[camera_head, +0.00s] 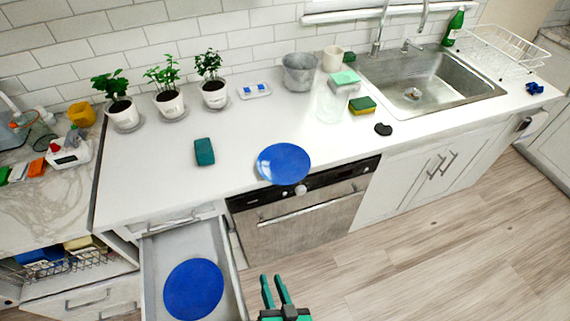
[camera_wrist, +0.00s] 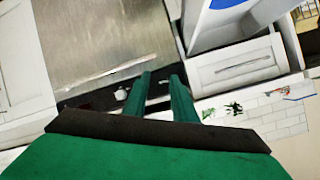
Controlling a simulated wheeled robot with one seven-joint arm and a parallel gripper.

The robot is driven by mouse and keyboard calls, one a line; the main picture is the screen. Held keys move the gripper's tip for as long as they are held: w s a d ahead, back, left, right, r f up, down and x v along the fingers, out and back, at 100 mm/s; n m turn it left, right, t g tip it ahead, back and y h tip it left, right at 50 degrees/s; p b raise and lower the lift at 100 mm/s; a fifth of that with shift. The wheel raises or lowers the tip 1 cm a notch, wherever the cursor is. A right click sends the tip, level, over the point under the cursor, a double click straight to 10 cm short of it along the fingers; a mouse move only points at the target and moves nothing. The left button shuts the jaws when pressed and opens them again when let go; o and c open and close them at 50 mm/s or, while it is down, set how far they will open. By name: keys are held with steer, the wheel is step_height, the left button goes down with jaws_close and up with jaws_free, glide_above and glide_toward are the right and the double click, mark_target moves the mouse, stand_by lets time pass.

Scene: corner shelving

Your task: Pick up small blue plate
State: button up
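Two round blue plates are in the head view. One plate (camera_head: 284,163) lies on the white counter at its front edge, above the oven. The other plate (camera_head: 193,289) lies in the open drawer at the lower left. I cannot tell for sure which is the small one. My gripper (camera_head: 272,278) is at the bottom of the head view, right of the drawer and in front of the oven, apart from both plates. Its green fingers also show in the wrist view (camera_wrist: 161,76), with an empty gap between them. A blue piece, likely the drawer plate (camera_wrist: 228,3), shows at the top there.
The open drawer (camera_head: 150,260) juts out left of the oven (camera_head: 300,222). A teal sponge (camera_head: 204,152), potted plants (camera_head: 167,100), a grey pot (camera_head: 298,72) and a sink (camera_head: 425,85) are on the counter. The wooden floor (camera_head: 430,260) at the right is clear.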

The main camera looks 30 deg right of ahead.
steer(key=w+d+r+m+y, duration=0.1)
steer(key=w+d+r+m, duration=0.2)
steer(key=d, duration=0.4)
steer(key=w+d+r+m, duration=0.1)
steer(key=w+d+m, duration=0.2)
steer(key=w+d, duration=0.3)
steer(key=s+d+r+m+y, duration=0.1)
steer(key=s+d+r+y, duration=0.15)
steer(key=d+r, duration=1.05)
steer(key=w+a+f, duration=0.2)
steer(key=w, duration=0.8)
steer(key=shift+a+f, duration=0.25)
steer(key=shift+a, duration=0.1)
steer(key=shift+w+y, duration=0.1)
steer(key=shift+y, duration=0.15)
jaws_close()
